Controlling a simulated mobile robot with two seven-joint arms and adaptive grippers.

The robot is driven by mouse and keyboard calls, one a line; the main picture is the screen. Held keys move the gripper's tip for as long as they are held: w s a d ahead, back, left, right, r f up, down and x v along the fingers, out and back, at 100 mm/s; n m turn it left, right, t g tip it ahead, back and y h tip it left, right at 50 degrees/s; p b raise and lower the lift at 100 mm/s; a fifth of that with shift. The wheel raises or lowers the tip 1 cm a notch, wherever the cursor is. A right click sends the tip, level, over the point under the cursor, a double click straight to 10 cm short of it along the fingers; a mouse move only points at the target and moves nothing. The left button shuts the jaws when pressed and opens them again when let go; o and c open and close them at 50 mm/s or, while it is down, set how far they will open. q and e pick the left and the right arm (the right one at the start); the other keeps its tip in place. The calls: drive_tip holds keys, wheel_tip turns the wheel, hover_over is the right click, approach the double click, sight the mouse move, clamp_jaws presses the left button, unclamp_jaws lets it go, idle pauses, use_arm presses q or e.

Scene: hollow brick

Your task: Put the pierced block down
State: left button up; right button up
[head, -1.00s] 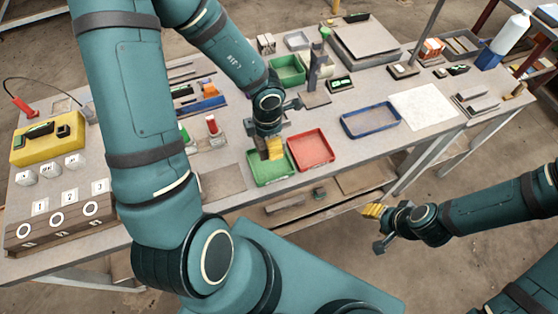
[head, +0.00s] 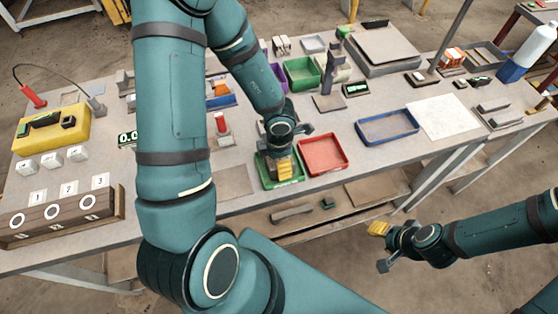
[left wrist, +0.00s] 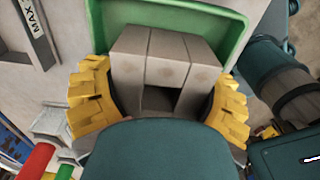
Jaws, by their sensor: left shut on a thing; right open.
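The pierced block (left wrist: 165,58) is a grey hollow brick with a square opening, seen in the left wrist view. My left gripper (head: 284,166) is shut on it; its yellow fingers (left wrist: 160,103) lie on either side of the block. They are over the near green tray (head: 263,181), whose rim also shows behind the block in the left wrist view (left wrist: 185,12). I cannot tell whether the block touches the tray floor. In the head view the gripper mostly hides the block. My right gripper (head: 381,245) is open and empty, off the table's front edge.
A red tray (head: 323,153) stands right beside the green tray, and a blue tray (head: 387,127) is further right. A white sheet (head: 444,117) lies beyond it. A numbered wooden box (head: 60,215) and a yellow case (head: 52,134) stand at the left.

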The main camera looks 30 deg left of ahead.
use_arm(q)
drive_tip(key=shift+f, duration=0.15)
drive_tip(key=o, duration=1.2)
wheel_tip(320, 180, up, 12)
drive_tip(key=p, duration=0.6)
